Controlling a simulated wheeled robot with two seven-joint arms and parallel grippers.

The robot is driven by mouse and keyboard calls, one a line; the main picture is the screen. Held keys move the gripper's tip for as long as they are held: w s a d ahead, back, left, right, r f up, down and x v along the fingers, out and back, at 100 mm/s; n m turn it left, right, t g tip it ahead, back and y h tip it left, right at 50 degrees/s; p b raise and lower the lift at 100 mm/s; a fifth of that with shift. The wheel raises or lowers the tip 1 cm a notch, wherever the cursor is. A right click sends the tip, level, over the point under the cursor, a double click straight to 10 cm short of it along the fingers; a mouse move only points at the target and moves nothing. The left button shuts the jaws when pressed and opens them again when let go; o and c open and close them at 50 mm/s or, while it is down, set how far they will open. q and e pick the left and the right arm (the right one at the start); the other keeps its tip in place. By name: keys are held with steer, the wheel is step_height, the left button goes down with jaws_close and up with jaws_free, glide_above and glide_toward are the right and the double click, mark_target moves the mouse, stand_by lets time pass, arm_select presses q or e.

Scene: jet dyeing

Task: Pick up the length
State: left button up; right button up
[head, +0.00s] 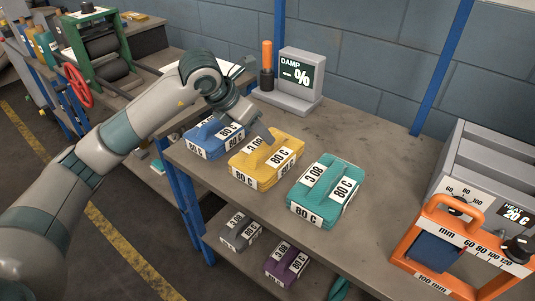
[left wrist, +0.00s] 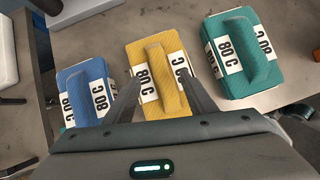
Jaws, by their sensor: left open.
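Three folded cloth lengths with white "80 C" labels and raised top loops lie in a row on the workbench. The blue length (head: 213,138) is at the left, the yellow length (head: 265,162) in the middle and the teal length (head: 325,191) at the right. My left gripper (head: 270,140) is over the yellow length. In the left wrist view its fingers (left wrist: 160,92) are open, one on each side of the yellow length's loop (left wrist: 165,80). I cannot tell whether they touch the cloth. My right gripper is not in view.
A damp meter (head: 300,75) with an orange-handled probe stands behind the lengths. An orange frame (head: 455,245) and a grey heater box (head: 490,170) stand at the right. Grey (head: 240,232) and purple (head: 287,264) lengths lie on the lower shelf. The bench behind the teal length is clear.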

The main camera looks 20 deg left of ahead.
mark_target(264, 144)
arm_select(q)
steer(key=shift+s+p+x, duration=0.15)
steer(key=shift+p+x, duration=0.2)
steer(key=shift+x, duration=0.95)
steer(key=shift+s+p+x, duration=0.15)
steer(key=shift+p+x, duration=0.2)
steer(key=shift+x, duration=0.95)
steer(key=shift+f, duration=0.15)
jaws_close()
